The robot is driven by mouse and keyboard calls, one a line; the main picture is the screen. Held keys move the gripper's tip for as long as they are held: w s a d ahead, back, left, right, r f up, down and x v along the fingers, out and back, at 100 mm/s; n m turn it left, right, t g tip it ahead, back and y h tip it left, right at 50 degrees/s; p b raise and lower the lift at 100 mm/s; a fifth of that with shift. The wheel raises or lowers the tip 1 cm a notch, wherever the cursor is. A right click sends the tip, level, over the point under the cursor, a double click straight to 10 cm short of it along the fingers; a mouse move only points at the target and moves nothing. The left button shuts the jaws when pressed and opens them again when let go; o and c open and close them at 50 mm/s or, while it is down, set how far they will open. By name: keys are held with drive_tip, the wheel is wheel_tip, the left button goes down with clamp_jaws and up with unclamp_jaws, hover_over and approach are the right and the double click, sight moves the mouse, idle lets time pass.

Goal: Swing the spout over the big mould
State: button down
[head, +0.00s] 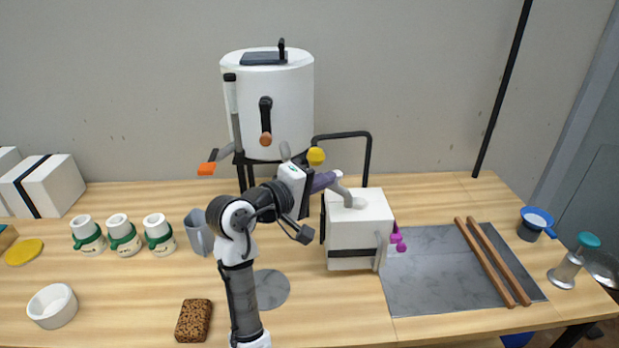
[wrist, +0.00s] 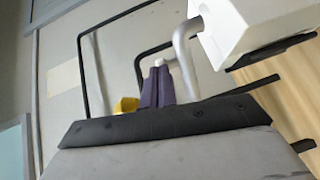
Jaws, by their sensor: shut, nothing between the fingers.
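The big mould (head: 350,240) is a white block bound with a dark strap, right of centre on the table. It also shows at the top right of the wrist view (wrist: 245,25). The spout is a grey bent pipe (head: 347,195); its down-turned end is over the mould's top in the head view. The pipe also shows in the wrist view (wrist: 182,50). My gripper (head: 333,179) has purple fingers, shut and empty, close beside the pipe. In the wrist view the fingertips (wrist: 159,65) are near a small white tip on the pipe; contact is unclear. My arm hides part of the pipe.
A white tank (head: 270,100) on a black stand is behind my arm, with a yellow knob (head: 316,156) near my gripper. A black tube frame (head: 369,155) rises behind the mould. Small moulds (head: 118,235) and a grey jug (head: 197,232) stand left; a slab (head: 430,280) lies right.

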drive_tip(key=shift+p+x, duration=0.35)
drive_tip(key=shift+x, duration=0.6)
drive_tip(key=shift+d, duration=0.1)
drive_tip(key=shift+r, duration=0.1)
